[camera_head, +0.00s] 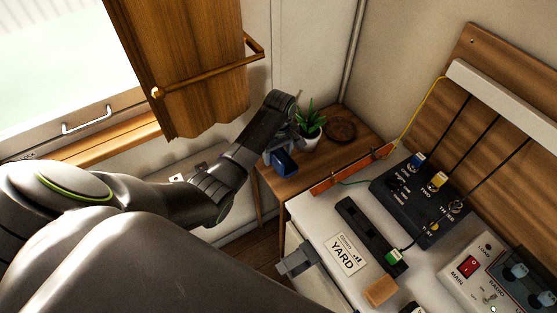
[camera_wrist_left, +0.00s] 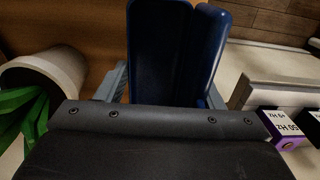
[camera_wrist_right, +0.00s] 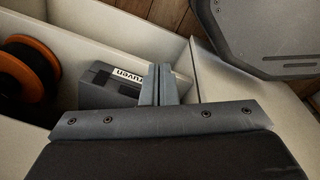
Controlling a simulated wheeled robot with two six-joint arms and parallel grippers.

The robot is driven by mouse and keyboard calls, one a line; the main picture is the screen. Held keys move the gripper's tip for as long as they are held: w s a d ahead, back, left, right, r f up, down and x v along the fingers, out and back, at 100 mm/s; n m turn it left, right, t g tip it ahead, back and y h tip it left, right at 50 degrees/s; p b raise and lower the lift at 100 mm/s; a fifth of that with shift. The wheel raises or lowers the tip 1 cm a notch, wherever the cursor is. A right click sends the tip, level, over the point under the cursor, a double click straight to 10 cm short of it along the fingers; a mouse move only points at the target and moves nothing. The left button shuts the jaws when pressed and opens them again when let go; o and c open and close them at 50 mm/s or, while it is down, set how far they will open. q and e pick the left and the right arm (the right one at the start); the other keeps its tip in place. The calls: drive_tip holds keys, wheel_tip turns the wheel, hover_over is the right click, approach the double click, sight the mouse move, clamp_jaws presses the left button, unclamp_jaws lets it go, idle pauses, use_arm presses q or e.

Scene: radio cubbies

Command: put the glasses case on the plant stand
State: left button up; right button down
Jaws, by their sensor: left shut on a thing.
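The blue glasses case (camera_head: 284,162) is held in my left gripper (camera_head: 279,150) at the front of the wooden plant stand (camera_head: 318,158). In the left wrist view the case (camera_wrist_left: 175,50) stands between the two fingers, with the wooden top (camera_wrist_left: 85,22) behind it. I cannot tell whether the case touches the stand's top. My right gripper (camera_head: 296,262) is by the front edge of the white desk. In the right wrist view its fingers (camera_wrist_right: 159,84) are together with nothing visible between them.
A potted plant (camera_head: 311,126) and a round brown dish (camera_head: 341,127) stand at the back of the plant stand. The white desk (camera_head: 330,218) beside it holds a dark switch box (camera_head: 415,205) and a YARD sign (camera_head: 344,256). Below my right gripper are a spool (camera_wrist_right: 28,68) and a grey box (camera_wrist_right: 108,88).

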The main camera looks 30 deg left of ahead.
use_arm(q)
drive_tip(key=shift+f, duration=1.95)
use_arm(e)
drive_tip(key=shift+w+f, duration=0.1)
drive_tip(key=shift+w, duration=0.4)
use_arm(q)
drive_tip(key=shift+f, duration=0.1)
drive_tip(key=o, duration=1.1)
wheel_tip(320, 180, up, 12)
drive_tip(key=shift+w, duration=0.2)
use_arm(e)
drive_tip(key=shift+s+a, duration=0.1)
use_arm(q)
drive_tip(key=shift+d, duration=0.1)
